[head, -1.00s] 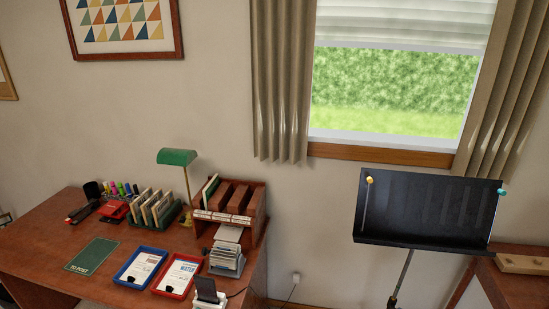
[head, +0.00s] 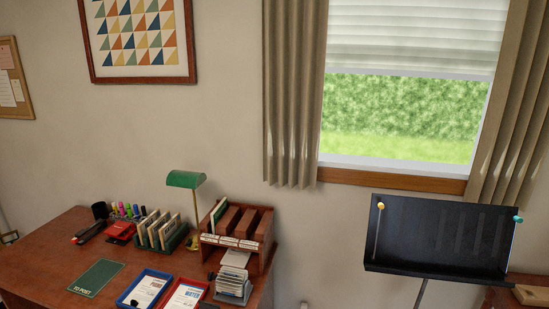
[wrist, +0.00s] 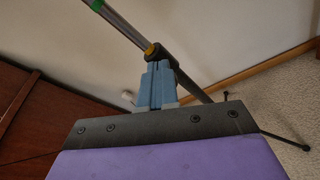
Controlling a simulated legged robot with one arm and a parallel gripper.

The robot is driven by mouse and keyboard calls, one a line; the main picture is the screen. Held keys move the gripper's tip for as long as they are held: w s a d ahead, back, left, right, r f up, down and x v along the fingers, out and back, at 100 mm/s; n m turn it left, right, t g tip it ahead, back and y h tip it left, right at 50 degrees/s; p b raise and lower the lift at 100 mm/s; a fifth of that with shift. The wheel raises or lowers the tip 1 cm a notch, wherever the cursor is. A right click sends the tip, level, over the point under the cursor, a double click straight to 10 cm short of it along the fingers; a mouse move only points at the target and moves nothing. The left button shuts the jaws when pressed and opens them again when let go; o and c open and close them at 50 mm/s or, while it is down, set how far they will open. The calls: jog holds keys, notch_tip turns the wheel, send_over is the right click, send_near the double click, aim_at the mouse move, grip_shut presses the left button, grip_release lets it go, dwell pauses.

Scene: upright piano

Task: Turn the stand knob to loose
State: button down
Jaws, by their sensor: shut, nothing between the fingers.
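The black music stand desk (head: 455,232) is at the right of the head view, with a yellow clip (head: 380,206) and a teal clip (head: 517,219). Its pole (head: 421,293) is cut off by the bottom edge. In the wrist view the pole (wrist: 128,26) runs diagonally, with a green band (wrist: 97,4) near the top and a dark collar (wrist: 166,56) bearing a small yellow part (wrist: 150,49), possibly the knob. My gripper (wrist: 158,66) has its blue-grey fingers shut and empty, their tips near the collar. I cannot tell whether they touch it. The gripper is not in the head view.
A brown desk (head: 50,248) at left holds trays, a green lamp (head: 185,180) and a wooden file rack (head: 240,228). A wooden piece (head: 497,294) is at lower right. A stand foot (wrist: 287,141) reaches across the carpet near the skirting board (wrist: 250,74).

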jog(key=shift+w+r, duration=0.8)
jog(key=shift+r, duration=0.15)
jog(key=s+f+p, duration=0.1)
jog(key=s, duration=0.6)
jog(key=shift+a+f, duration=0.25)
jog(key=shift+a, duration=0.2)
